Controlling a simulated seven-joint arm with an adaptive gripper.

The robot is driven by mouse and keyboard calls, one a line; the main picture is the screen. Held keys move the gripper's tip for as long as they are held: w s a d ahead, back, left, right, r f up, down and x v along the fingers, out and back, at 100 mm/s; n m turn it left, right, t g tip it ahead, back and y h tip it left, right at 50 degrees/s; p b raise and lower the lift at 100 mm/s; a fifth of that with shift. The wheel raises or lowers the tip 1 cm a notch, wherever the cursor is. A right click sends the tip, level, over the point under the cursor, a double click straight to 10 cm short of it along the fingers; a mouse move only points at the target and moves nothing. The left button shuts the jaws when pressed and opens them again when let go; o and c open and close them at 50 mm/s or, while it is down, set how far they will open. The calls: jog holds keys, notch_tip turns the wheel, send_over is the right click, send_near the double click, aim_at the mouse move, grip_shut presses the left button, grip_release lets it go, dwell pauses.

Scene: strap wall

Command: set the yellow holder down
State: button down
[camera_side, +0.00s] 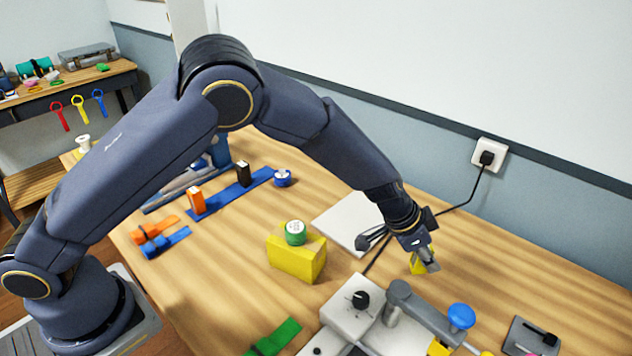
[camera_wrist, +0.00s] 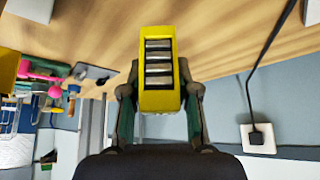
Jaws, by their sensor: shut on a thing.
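The yellow holder (camera_wrist: 158,102) is a narrow yellow block with a row of several grey metal pieces in its open face. My gripper (camera_wrist: 159,78) is shut on it, one finger on each side. In the side view, a small yellow part of the holder (camera_side: 417,267) shows under my gripper (camera_side: 420,255), over the right part of the wooden table (camera_side: 520,285). The fingers hide much of it there. I cannot tell whether its underside touches the table.
A yellow block (camera_side: 292,262) with a green roll (camera_side: 296,232) on top stands left of my gripper. A grey device with a lever and blue knob (camera_side: 461,316) is in front. A white board (camera_side: 345,222) lies behind left. A black cable runs to the wall socket (camera_side: 489,155). Bare wood lies to the right.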

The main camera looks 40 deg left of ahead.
jog(key=shift+w+d+f, duration=0.1)
jog(key=shift+w+f, duration=0.15)
jog(key=shift+f, duration=0.05)
jog(key=shift+w+d+f, duration=0.1)
jog(key=shift+f, duration=0.8)
jog(key=shift+w+d+f, duration=0.1)
jog(key=shift+f, duration=0.75)
jog(key=shift+f, duration=0.15)
jog(key=c, duration=0.9)
grip_release()
jog(key=shift+o, duration=0.2)
